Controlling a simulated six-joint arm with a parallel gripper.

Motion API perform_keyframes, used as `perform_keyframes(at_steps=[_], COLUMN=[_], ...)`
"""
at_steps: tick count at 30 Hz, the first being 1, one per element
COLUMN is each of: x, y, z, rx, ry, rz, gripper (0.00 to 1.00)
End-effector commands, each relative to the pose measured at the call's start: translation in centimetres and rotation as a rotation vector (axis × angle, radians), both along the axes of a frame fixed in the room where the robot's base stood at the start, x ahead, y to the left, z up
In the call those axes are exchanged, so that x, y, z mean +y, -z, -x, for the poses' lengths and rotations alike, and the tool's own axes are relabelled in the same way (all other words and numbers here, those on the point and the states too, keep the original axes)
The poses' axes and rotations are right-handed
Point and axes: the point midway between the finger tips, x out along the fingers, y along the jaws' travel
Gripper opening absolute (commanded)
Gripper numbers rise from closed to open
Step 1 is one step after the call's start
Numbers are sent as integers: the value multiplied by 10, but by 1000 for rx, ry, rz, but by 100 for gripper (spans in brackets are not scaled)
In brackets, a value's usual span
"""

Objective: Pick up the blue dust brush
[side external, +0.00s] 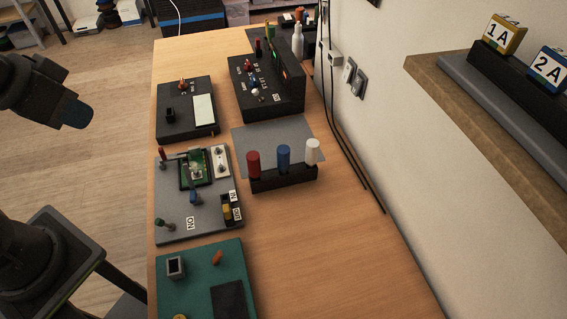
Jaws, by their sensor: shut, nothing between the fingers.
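A blue upright cylinder (284,156) stands in the middle slot of a low black holder (285,183), between a red one (254,163) and a white one (313,151). It is the blue item that best fits the dust brush, but no bristles show. A grey mat lies on the table behind the holder. My gripper's fingers do not show. Only dark parts of my arm are in view at the left edge, well apart from the holder.
A grey board (172,232) with switches, a green board (205,265) and two black panels stand along the table's left side. A wall with hanging cables and sockets (354,77) bounds the right. A wooden shelf (430,72) juts out there. The front right tabletop (320,260) is clear.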

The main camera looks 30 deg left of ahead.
Motion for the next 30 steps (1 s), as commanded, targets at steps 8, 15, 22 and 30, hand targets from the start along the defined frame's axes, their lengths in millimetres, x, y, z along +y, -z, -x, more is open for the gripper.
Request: perform_keyframes(at_steps=[8, 15, 22, 30], x=[0, 0, 0, 0], y=[0, 0, 0, 0], z=[0, 0, 0, -1], rx=[0, 0, 0, 1], ry=[0, 0, 0, -2], rz=[0, 0, 0, 1], gripper=[12, 35, 57, 61])
